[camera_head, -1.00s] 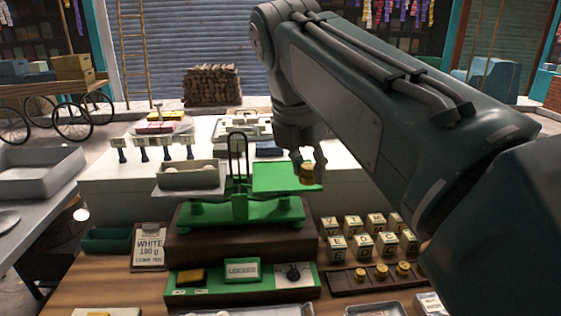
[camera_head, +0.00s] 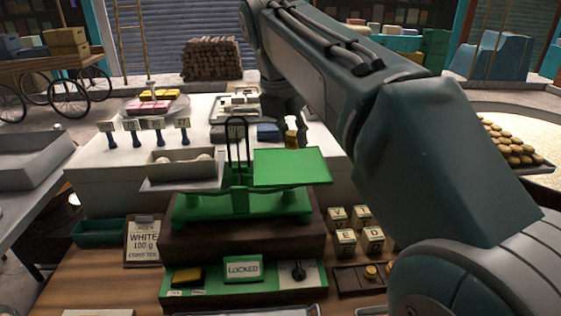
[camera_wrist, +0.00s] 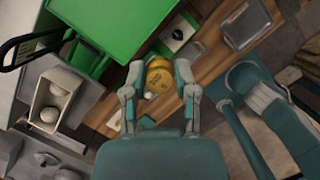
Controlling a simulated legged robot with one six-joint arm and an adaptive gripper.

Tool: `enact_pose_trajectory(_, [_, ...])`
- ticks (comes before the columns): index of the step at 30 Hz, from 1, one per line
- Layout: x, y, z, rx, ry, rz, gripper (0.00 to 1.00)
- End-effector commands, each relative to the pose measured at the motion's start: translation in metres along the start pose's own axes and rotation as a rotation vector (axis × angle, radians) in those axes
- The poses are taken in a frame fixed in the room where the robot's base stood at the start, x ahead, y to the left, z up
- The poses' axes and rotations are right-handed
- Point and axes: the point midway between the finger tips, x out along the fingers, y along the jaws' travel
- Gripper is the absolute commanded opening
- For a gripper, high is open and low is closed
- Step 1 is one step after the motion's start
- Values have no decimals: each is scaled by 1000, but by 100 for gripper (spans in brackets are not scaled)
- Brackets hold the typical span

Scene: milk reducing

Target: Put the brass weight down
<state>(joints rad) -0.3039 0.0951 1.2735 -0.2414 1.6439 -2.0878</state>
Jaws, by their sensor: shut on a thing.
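My gripper (camera_wrist: 158,92) is shut on a brass weight (camera_wrist: 158,78), a small golden cylinder between its two fingers. The weight also shows in the head view (camera_head: 291,139), held up just past the far edge of the green scale's right pan (camera_head: 290,167). That pan is flat and empty. In the wrist view the pan (camera_wrist: 112,22) lies to the upper left of the weight, apart from it in the picture. The scale's left pan (camera_head: 150,184) carries a grey tray (camera_head: 182,172) with white round pieces.
The scale stands on a dark wooden block with a LOCKED panel (camera_head: 242,268) in front. Lettered cubes (camera_head: 345,240) and a dark rack (camera_head: 350,281) with brass weights are at the lower right, partly behind my arm. A "WHITE 100 g" card (camera_head: 142,242) stands at the left.

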Motion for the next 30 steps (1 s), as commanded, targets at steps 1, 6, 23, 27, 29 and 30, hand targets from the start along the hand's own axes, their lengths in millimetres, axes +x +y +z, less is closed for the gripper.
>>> enact_pose_trajectory(1, [7,10,4,0,1,-2,0])
enact_pose_trajectory(6, [37,34,10,0,2,-4,0])
enact_pose_trajectory(23, [102,59,8,1,0,-1,0])
enact_pose_trajectory(27, [104,60,8,1,-1,2,0])
enact_pose_trajectory(29, [104,60,8,1,-1,2,0])
enact_pose_trajectory(30, [104,60,8,1,-1,2,0])
